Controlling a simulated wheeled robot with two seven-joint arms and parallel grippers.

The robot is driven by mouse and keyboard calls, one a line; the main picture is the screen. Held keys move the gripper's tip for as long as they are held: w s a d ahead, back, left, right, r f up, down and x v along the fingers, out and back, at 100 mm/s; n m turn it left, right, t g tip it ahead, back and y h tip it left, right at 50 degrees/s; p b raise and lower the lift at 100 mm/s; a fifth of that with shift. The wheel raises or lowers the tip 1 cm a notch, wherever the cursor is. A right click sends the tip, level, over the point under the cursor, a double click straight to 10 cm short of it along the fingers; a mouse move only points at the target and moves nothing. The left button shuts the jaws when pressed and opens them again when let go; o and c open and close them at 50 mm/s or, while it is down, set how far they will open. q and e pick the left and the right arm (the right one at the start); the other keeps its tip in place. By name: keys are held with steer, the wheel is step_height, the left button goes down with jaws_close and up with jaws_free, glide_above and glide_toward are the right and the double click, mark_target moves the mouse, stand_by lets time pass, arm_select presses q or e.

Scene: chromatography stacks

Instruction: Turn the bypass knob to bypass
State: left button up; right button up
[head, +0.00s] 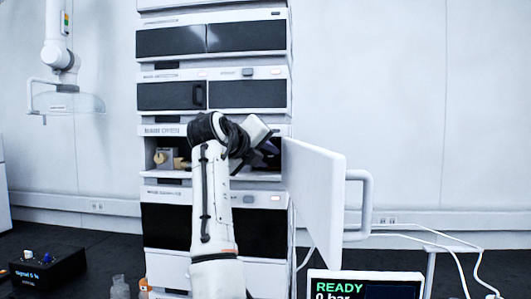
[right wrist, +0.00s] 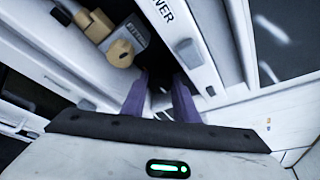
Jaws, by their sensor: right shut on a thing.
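The pump module's open compartment (head: 150,143) is in the middle of the stack, and its white door (head: 313,195) stands open to the right. My right gripper (head: 268,148) reaches into the right part of this compartment. In the right wrist view its two purple fingers (right wrist: 160,88) are close together, with a small dark gap between them. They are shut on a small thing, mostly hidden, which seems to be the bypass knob. Its turned position cannot be read. A beige round fitting (right wrist: 120,54) sits left of the fingers, apart from them. My left gripper is not in view.
A display (head: 365,286) reading READY and 0 bar stands at the front right. The door's handle (head: 367,205) sticks out to the right. A small black box (head: 47,275) and bottles (head: 120,287) stand at the lower left.

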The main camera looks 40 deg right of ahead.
stand_by(0.6)
steer(key=o, duration=0.8)
steer(key=shift+s+a+r, duration=0.1)
steer(key=shift+s+a, duration=0.05)
steer(key=shift+a, duration=0.35)
steer(key=b+v, duration=0.2)
steer(key=v, duration=0.7)
steer(key=shift+s+r, duration=0.2)
